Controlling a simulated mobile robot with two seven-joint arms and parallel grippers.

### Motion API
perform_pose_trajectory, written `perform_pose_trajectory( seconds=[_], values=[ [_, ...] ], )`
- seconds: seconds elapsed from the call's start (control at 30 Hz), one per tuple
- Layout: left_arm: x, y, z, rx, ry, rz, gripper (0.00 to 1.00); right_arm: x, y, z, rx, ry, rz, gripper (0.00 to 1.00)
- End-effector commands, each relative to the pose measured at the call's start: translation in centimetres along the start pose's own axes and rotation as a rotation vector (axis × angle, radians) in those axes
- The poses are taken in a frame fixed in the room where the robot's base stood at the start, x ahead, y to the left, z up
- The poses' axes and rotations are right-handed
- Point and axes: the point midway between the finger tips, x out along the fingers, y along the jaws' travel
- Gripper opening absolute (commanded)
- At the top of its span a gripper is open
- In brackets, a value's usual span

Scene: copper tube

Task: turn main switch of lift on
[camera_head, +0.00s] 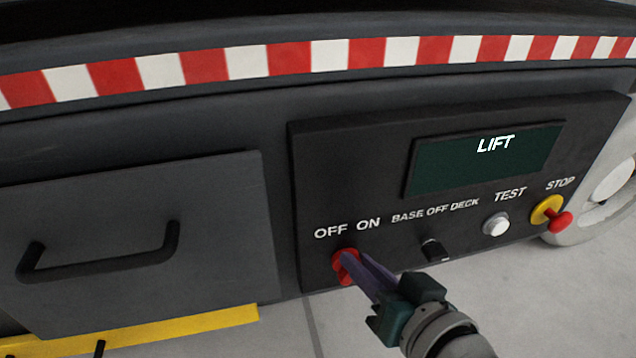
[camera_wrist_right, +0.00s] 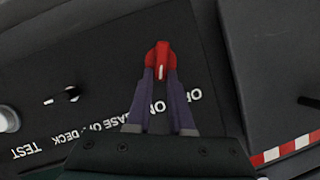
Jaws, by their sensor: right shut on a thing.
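The red main switch (camera_head: 345,266) sits on the dark lift panel, just below the white OFF and ON labels. My right gripper (camera_head: 362,270) reaches up to it from the lower right, and its purple fingers are shut on the switch knob. In the right wrist view the red knob (camera_wrist_right: 161,58) shows between and beyond the fingertips of my right gripper (camera_wrist_right: 161,78). A white mark on the knob points down the picture, toward the side with the labels. The fingers partly hide the knob in the head view. My left gripper is not in view.
The panel also carries a display (camera_head: 482,160) reading LIFT, a black BASE OFF DECK selector (camera_head: 434,250), a white TEST button (camera_head: 496,224) and a red-and-yellow STOP button (camera_head: 549,211). A drawer-like cover with a black handle (camera_head: 100,262) is at left.

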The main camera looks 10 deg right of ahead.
Motion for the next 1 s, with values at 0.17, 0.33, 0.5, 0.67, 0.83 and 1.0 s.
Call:
perform_pose_trajectory(
  seconds=[0.17, 0.33, 0.5, 0.67, 0.83, 1.0],
  values=[
    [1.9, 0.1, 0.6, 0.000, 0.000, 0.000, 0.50, 0.2, 0.7, 0.5, 0.149, 0.000, -0.067, 0.00],
    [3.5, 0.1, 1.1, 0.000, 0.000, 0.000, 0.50, 0.3, 1.1, 0.6, 0.291, 0.001, -0.124, 0.00],
    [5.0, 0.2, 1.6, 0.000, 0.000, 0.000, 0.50, 0.3, 1.4, 0.6, 0.412, 0.001, -0.174, 0.00],
    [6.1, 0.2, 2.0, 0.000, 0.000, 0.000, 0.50, 0.3, 1.5, 0.6, 0.501, 0.002, -0.209, 0.00],
    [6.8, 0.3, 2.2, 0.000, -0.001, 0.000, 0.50, 0.3, 1.6, 0.6, 0.562, 0.001, -0.233, 0.00],
    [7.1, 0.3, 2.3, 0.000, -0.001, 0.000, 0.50, 0.2, 1.6, 0.5, 0.592, 0.002, -0.245, 0.00]
  ],
)
